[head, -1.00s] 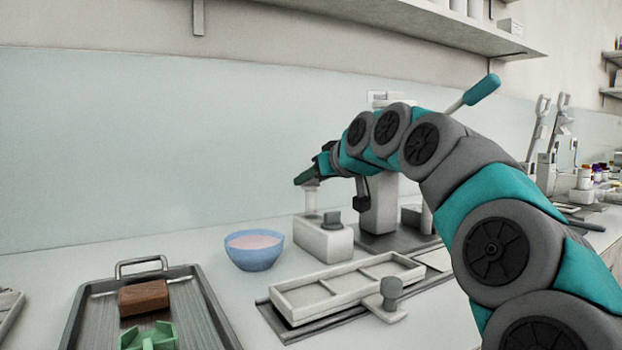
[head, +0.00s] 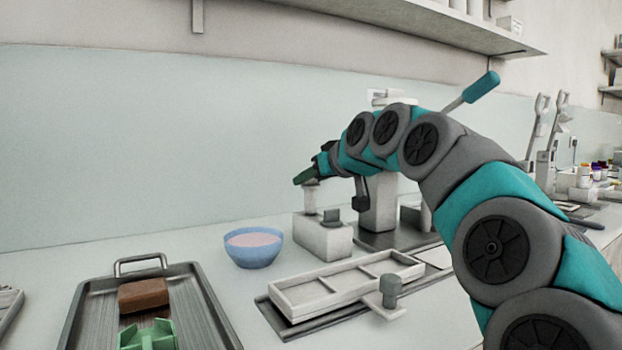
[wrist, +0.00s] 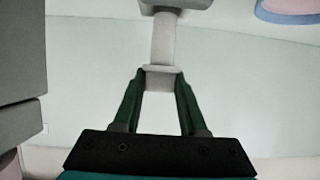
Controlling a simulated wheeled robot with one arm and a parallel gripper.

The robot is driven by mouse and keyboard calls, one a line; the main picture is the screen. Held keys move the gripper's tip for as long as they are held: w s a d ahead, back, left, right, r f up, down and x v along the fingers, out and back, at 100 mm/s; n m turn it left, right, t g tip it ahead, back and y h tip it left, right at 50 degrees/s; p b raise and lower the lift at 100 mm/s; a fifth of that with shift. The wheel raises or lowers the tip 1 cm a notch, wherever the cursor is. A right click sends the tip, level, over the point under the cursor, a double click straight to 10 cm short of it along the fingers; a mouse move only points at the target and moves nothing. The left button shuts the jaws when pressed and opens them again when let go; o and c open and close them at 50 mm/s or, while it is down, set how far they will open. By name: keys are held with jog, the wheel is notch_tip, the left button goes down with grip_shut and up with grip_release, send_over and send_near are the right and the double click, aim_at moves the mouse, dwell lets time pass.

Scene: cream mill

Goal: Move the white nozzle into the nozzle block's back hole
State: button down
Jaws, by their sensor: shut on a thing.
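The white nozzle (head: 310,201) hangs upright below my gripper (head: 305,178) at the back of the pale nozzle block (head: 324,240). In the wrist view, the green fingers of my gripper (wrist: 160,80) are shut on the white nozzle (wrist: 163,42) near its flange. The nozzle's far end meets the grey-white piece at the top edge, which looks like the nozzle block (wrist: 175,4). A grey nozzle (head: 332,217) stands in the block, in front of the white one. The back hole is hidden, and I cannot tell whether the tip is inside it.
A blue bowl (head: 254,260) with pink cream stands left of the block. A white compartment tray (head: 300,312) lies in front. A metal tray (head: 80,312) with a brown block (head: 143,295) and a green part (head: 148,336) is at front left. The grey mill column (head: 378,208) stands right of the block.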

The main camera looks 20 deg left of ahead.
aim_at(313, 203)
jog(key=shift+f+b, duration=0.55)
jog(key=shift+f, duration=0.35)
jog(key=shift+f, duration=0.35)
jog(key=shift+f+b, duration=0.3)
jog(key=shift+b, duration=0.1)
jog(key=shift+f, duration=0.35)
jog(key=shift+f+b, duration=0.3)
jog(key=shift+b, duration=0.1)
jog(key=shift+f, duration=0.35)
jog(key=shift+f+b, duration=0.3)
dwell(0.4)
jog(key=shift+c, duration=1.9)
grip_release()
